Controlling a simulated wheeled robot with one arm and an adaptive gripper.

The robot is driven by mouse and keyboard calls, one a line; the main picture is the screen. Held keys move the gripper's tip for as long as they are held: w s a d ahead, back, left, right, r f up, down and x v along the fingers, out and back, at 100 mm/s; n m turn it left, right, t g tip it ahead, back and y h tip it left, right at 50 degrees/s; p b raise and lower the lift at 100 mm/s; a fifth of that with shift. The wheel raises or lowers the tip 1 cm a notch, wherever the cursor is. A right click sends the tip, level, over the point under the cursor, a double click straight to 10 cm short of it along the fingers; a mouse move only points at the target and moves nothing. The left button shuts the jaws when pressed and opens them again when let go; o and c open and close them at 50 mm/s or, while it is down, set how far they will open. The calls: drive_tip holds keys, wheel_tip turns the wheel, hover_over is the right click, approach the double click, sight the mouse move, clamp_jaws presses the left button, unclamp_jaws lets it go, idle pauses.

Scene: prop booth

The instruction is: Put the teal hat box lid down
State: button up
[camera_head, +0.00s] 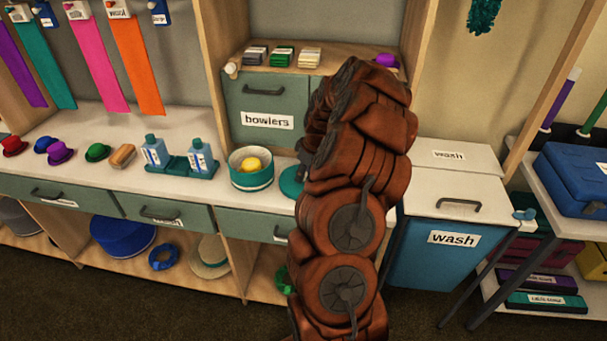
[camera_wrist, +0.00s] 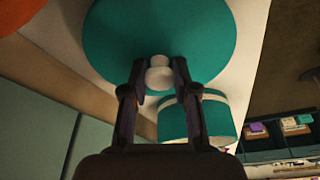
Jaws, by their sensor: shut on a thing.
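The teal hat box lid (camera_wrist: 112,35) is a flat round disc with a white knob (camera_wrist: 159,76). My gripper (camera_wrist: 159,65) is shut on that knob in the wrist view. In the head view the lid (camera_head: 291,183) shows only in part, at the right of the hat box and mostly behind my arm. I cannot tell whether it touches the counter. The teal hat box (camera_head: 252,183) with a white band stands open on the counter, with a yellow thing (camera_head: 251,164) inside. It also shows in the wrist view (camera_wrist: 215,118).
Teal-capped bottles (camera_head: 155,151) stand in a teal holder left of the box. The "bowlers" drawer (camera_head: 265,105) is behind. A "wash" bin (camera_head: 440,240) stands right.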

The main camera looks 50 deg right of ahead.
drive_tip(key=shift+f, duration=0.65)
drive_tip(key=shift+f, duration=0.2)
drive_tip(key=o, duration=1)
drive_tip(key=shift+r, duration=0.1)
drive_tip(key=shift+r, duration=0.2)
drive_tip(key=shift+b+v, duration=1.65)
drive_tip(key=shift+v, duration=4.35)
